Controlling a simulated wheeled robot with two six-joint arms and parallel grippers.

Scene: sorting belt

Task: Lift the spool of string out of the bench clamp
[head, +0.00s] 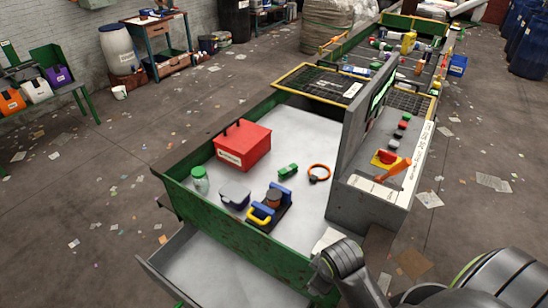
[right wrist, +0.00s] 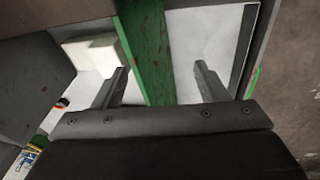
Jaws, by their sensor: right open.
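The bench clamp (head: 286,191), with blue jaws and a yellow handle on a dark base, stands on the pale bed near the front green wall in the head view. A small brown spool of string (head: 273,197) sits upright between its jaws. My right gripper shows in the right wrist view (right wrist: 164,85), open and empty, with its two fingers over the green wall (right wrist: 145,50). In the head view my right arm reaches in at the bottom right, apart from the clamp, and its fingers are hard to make out. The right wrist view shows neither clamp nor spool. My left gripper is not in view.
A red box (head: 243,146), a lidded container (head: 235,195), a green-capped jar (head: 200,180), a green item (head: 288,171) and an orange ring (head: 319,171) lie around the clamp. A grey panel (head: 366,110) rises at right. A pale block (right wrist: 90,52) shows in the wrist view.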

